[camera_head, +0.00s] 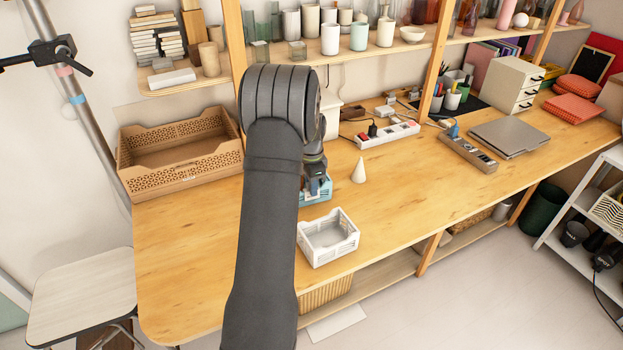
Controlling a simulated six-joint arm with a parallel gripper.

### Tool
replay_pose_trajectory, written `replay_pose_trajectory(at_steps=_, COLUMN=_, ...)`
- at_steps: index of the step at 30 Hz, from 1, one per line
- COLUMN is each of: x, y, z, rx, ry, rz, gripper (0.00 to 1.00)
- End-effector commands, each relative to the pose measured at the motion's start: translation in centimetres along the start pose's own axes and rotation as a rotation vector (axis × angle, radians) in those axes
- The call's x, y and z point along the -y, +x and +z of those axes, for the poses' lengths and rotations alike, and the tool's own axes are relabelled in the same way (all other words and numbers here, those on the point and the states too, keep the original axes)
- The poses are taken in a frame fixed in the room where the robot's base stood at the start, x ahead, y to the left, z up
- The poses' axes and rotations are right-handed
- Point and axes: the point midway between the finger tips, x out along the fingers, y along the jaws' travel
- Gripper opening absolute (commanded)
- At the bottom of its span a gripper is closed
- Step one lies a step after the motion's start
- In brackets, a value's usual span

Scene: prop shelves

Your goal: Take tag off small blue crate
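The small blue crate (317,195) stands on the wooden table, mostly hidden behind my arm. Only its right part shows. My gripper (316,178) points down at the crate, at or just above its rim. My arm covers most of the gripper, so its fingers are not clear, and I cannot tell whether it touches or holds anything. I cannot make out a tag on the crate.
A white crate (328,238) stands just in front of the blue one. A white cone (359,171) stands to the right. A large tan crate (180,155) sits at left. A power strip (388,134) lies behind. The table's front right is clear.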

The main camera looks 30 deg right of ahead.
Motion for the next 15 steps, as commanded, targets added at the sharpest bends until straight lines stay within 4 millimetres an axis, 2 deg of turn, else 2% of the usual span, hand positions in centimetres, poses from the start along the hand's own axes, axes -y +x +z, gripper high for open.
replay_pose_trajectory(at_steps=6, x=-0.01, y=0.04, z=0.00, rx=0.000, ry=0.000, rz=0.000, gripper=0.28)
replay_pose_trajectory(at_steps=11, x=-0.01, y=0.03, z=0.00, rx=0.000, ry=0.000, rz=0.000, gripper=0.00)
replay_pose_trajectory(at_steps=15, x=-0.01, y=0.03, z=0.00, rx=0.000, ry=0.000, rz=0.000, gripper=0.00)
